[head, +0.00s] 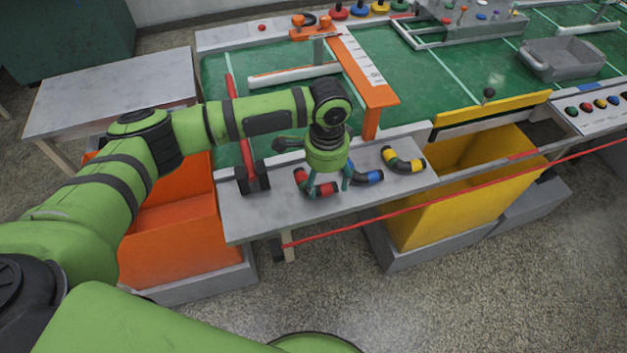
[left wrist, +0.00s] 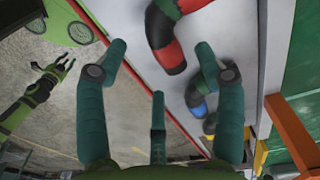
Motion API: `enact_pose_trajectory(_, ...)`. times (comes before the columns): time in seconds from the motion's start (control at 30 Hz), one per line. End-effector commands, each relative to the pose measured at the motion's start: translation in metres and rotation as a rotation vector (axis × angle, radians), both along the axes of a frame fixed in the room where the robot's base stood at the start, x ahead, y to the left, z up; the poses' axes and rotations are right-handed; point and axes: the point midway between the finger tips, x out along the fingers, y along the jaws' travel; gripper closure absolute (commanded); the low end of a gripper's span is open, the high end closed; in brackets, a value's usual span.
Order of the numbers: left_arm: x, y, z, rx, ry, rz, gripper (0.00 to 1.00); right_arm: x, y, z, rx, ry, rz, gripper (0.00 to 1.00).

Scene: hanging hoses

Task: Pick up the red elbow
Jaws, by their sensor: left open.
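The red elbow (head: 301,178), a curved pipe piece with black bands, lies on the grey ledge (head: 240,218) at the table's front. My left gripper (head: 328,187) is over its right part, with teal fingers spread apart. In the left wrist view the red elbow (left wrist: 167,48) shows at the top, between and beyond the fingertips of my left gripper (left wrist: 161,55); I cannot tell whether they touch it. My right gripper (left wrist: 54,67) shows small at the left of that view, away from the ledge, its fingers looking apart.
A blue elbow (head: 371,179) and a yellow elbow (head: 405,161) lie to the right. A black block with a red bar (head: 252,178) stands to the left. A red line (head: 420,203) runs in front of the ledge. Orange (head: 190,250) and yellow (head: 430,220) bins stand below.

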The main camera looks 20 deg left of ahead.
Motion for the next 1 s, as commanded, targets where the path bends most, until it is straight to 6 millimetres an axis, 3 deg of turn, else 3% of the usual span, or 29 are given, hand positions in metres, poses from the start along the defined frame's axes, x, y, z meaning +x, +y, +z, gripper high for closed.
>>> enact_pose_trajectory(0.17, -0.002, 0.000, -0.027, 0.001, 0.003, 0.000, 0.31, -0.008, 0.001, 0.004, 0.001, 0.009, 0.003, 0.65)
enact_pose_trajectory(0.5, -0.002, 0.000, -0.035, 0.000, 0.000, -0.002, 0.31, 0.029, 0.004, 0.006, 0.008, -0.052, 0.005, 0.65)
enact_pose_trajectory(0.6, -0.002, 0.000, -0.035, 0.000, 0.000, -0.002, 0.71, 0.028, 0.004, 0.006, 0.007, -0.049, 0.005, 0.65)
enact_pose_trajectory(0.67, -0.002, 0.000, -0.035, 0.000, 0.000, -0.002, 0.92, 0.026, 0.004, 0.006, 0.008, -0.045, 0.005, 0.65)
enact_pose_trajectory(1.0, -0.002, 0.000, -0.035, 0.000, 0.000, -0.001, 0.93, 0.009, 0.005, 0.005, 0.007, -0.019, 0.003, 0.65)
